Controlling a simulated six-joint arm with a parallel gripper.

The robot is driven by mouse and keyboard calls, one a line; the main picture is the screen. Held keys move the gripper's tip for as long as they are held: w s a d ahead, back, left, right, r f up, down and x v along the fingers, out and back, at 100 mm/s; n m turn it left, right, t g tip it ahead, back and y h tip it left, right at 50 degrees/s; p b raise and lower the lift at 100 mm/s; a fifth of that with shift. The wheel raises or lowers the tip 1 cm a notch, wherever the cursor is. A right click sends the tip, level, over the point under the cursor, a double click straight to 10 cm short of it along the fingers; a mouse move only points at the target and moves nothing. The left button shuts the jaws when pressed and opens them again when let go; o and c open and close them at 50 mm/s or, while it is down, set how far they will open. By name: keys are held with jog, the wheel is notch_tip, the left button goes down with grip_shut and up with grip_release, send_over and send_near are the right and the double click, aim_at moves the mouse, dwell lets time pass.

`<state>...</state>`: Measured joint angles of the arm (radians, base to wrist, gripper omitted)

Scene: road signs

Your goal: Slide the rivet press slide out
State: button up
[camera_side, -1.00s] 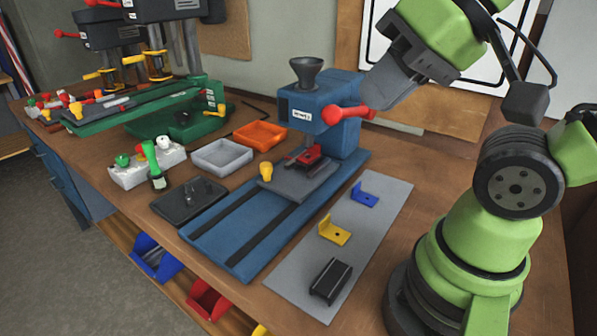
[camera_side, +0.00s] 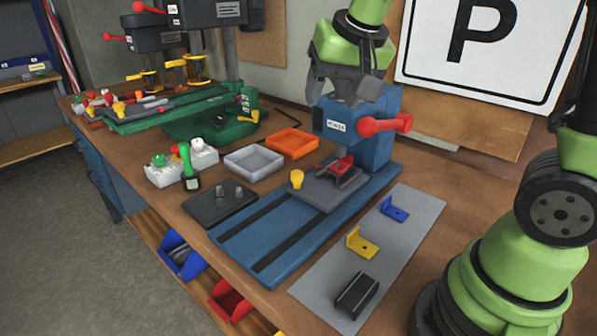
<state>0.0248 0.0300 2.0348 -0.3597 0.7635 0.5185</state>
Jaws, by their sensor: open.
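A yellow knob (camera_side: 296,179) stands at the slide's left edge. A red part (camera_side: 344,163) lies on the slide close under the press head. My gripper (camera_side: 345,92) is above the press, pointing down over its top. It is open, and the funnel on top of the press is hidden behind it.
A grey mat (camera_side: 415,222) holds a blue bracket (camera_side: 394,209), a yellow bracket (camera_side: 362,243) and a black part (camera_side: 357,294). Grey (camera_side: 253,160) and orange (camera_side: 291,143) trays lie left of the press. A dark pad (camera_side: 219,205) and green machine (camera_side: 208,120) stand farther left.

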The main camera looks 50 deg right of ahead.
jog(key=w+d+f+m+h, duration=0.1)
jog(key=w+d+f, duration=0.1)
jog(key=w+f, duration=0.35)
jog(key=g+h, duration=0.1)
send_near(296, 173)
jog(key=shift+m+g, duration=0.3)
jog(key=shift+m, duration=0.1)
jog(key=x, duration=0.9)
jog(key=shift+w+d+f, duration=0.15)
jog(key=shift+w+d, duration=0.1)
jog(key=shift+w, duration=0.05)
jog(key=shift+c, duration=0.5)
grip_shut()
jog(key=shift+a, duration=0.15)
